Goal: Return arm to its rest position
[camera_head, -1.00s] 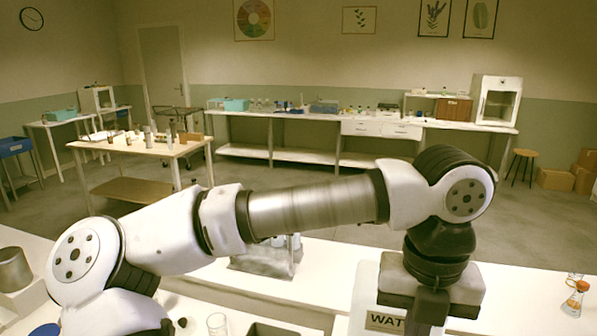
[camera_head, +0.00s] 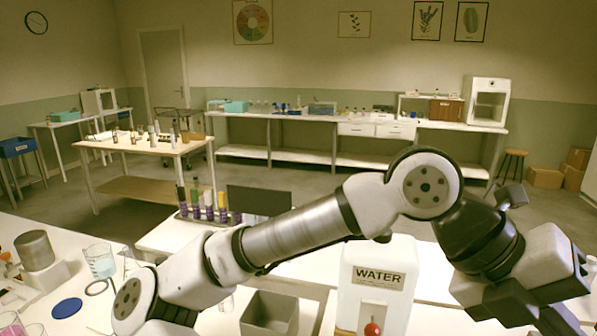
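My arm reaches across the front of the head camera view from the lower left to the right, bent at an elbow at the upper right. Its wrist slopes down to my gripper (camera_head: 545,305) at the lower right edge. The gripper is tilted and partly cut off by the frame, and its fingertips do not show clearly. I cannot tell whether it is open or shut, and I see nothing held in it.
A white WATER dispenser (camera_head: 378,285) with a red knob stands below my forearm. A grey open bin (camera_head: 270,313) is left of it. A rack of purple tubes (camera_head: 207,213) stands behind the arm. A beaker (camera_head: 100,260) and metal cylinder (camera_head: 35,250) are at left.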

